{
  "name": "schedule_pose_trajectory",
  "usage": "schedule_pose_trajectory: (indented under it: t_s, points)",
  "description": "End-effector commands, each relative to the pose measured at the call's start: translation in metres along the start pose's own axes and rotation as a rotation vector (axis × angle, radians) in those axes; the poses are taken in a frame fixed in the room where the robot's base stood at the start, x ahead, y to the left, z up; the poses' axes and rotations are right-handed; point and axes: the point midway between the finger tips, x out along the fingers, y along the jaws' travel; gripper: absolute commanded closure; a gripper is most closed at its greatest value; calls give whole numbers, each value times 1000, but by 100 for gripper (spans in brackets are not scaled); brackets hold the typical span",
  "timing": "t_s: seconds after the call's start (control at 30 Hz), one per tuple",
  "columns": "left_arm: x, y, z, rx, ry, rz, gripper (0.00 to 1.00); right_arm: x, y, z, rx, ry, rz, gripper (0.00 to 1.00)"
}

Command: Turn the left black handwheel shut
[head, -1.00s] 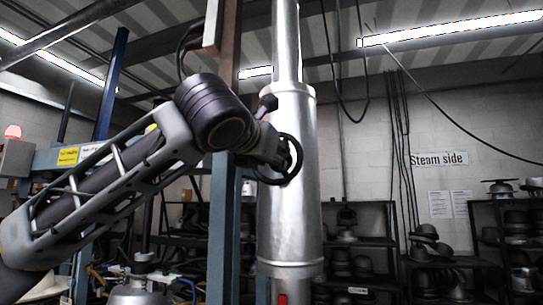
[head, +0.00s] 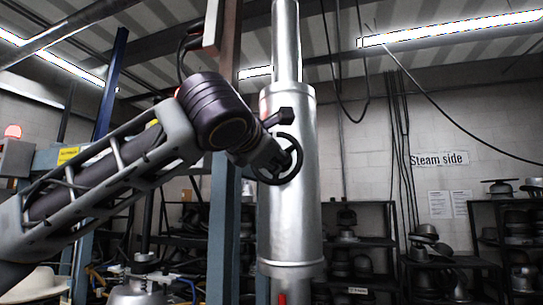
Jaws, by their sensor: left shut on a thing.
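The black handwheel (head: 296,172) stands in front of the big silver cylinder (head: 292,225), near the middle of the head view. My left arm comes in from the left, and my left gripper (head: 283,160) is at the wheel, shut on its rim. The gripper's body covers the wheel's upper left part, and the fingertips are small and dark against it. My right gripper is not in view.
A blue-grey post (head: 222,235) stands just left of the cylinder, behind my arm. Dark shelves with hats (head: 425,248) line the back wall, below a "Steam side" sign (head: 439,159). A red beacon (head: 13,131) is at the far left.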

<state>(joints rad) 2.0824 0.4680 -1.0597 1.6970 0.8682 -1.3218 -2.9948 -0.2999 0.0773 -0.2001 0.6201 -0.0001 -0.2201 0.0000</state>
Motion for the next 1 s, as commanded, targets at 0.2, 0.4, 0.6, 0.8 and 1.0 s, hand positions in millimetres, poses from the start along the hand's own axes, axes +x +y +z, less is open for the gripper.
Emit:
schedule_pose_trajectory:
  t_s: [0.2, 0.4, 0.6, 0.8, 1.0]
  points:
    - [2, -5, -3, 4, 8, -9, 88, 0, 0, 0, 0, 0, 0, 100]
    - [2, -5, -3, 2, 7, -8, 54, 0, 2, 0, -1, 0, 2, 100]
    - [1, -2, -2, 1, 4, -4, 54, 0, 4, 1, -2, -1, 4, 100]
    - [-3, -1, -1, 0, 2, -2, 54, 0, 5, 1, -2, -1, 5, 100]
    - [-18, -1, 0, 0, 0, -1, 54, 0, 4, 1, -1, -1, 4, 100]
